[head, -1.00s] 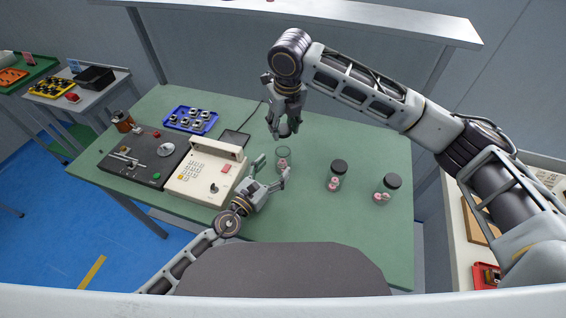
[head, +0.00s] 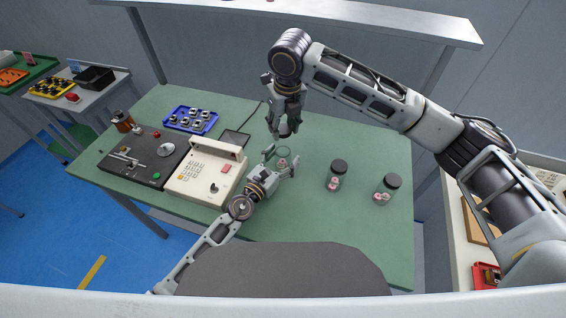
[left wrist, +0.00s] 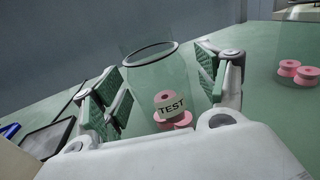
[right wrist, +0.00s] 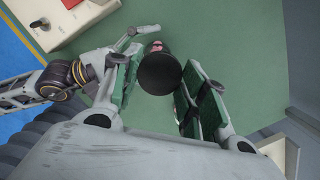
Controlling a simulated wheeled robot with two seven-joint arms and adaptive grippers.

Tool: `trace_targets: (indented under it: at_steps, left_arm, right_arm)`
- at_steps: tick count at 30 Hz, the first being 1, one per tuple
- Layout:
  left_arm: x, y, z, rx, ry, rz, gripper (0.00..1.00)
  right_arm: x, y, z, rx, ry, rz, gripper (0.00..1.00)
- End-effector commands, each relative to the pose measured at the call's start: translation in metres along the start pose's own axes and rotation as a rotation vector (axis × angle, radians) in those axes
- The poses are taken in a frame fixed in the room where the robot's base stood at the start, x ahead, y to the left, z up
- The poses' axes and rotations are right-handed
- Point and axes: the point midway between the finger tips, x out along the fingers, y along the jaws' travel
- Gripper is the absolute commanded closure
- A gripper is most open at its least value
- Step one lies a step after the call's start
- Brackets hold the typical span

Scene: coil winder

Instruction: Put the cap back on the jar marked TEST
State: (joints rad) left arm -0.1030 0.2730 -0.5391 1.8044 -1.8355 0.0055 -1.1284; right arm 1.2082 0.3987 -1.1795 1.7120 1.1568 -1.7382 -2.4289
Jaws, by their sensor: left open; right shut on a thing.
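The clear jar (head: 284,151) marked TEST stands uncapped on the green table. In the left wrist view the open jar (left wrist: 158,75) shows its bare rim, its TEST label (left wrist: 171,105) and pink spools inside. My left gripper (head: 281,159) is open, with its fingers on either side of the jar. My right gripper (head: 286,131) points down above the jar, shut on the black cap (right wrist: 160,74). In the right wrist view the cap hides most of the jar below it. The cap is apart from the rim.
Two black-capped jars with pink spools, one nearer (head: 337,175) and one farther right (head: 387,188), stand to the right. A cream keypad unit (head: 207,171), a dark machine (head: 143,157) and a blue tray (head: 191,120) are to the left. The front right of the table is clear.

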Motion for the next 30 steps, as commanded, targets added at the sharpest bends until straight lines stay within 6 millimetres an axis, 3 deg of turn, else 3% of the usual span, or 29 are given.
trace_targets:
  at_steps: [10,26,30]
  left_arm:
    - [0.001,0.0,0.0001,0.0,0.0,0.0,0.28]
    - [0.0009,0.0,0.0001,0.001,0.0,0.0,0.96]
    - [0.0009,0.0,0.0002,0.001,0.0,0.0,0.96]
  right_arm:
    - [0.0,0.0001,0.0,0.0,0.0,0.0,0.64]
    - [0.0,0.0,0.0,0.0,0.0,0.0,0.64]
    - [0.0027,0.0,-0.0005,0.0,0.001,0.0,0.64]
